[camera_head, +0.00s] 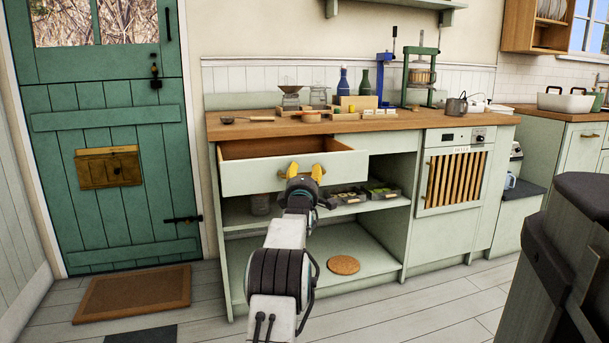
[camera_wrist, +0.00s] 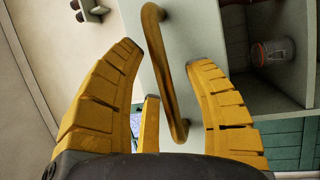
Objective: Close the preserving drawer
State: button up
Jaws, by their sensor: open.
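The preserving drawer (camera_head: 237,177) is pulled out from under the wooden counter, and its brown inside shows in the head view. Its pale green front also shows in the wrist view (camera_wrist: 218,28). My gripper (camera_head: 305,171) is at the drawer front, with its yellow fingers open. In the wrist view my gripper (camera_wrist: 165,60) has its fingers on either side of the brass drawer handle (camera_wrist: 160,65). The handle lies between them, and I cannot tell whether a finger touches it. In the head view my gripper hides the handle.
The counter (camera_head: 330,123) holds jars, bottles and a press (camera_head: 421,75). Open shelves below the drawer hold small trays (camera_head: 382,190) and a round mat (camera_head: 343,264). A slatted cabinet door (camera_head: 455,180) is to the right.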

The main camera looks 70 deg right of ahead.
jog(key=shift+c, duration=0.2)
grip_shut()
dwell(0.3)
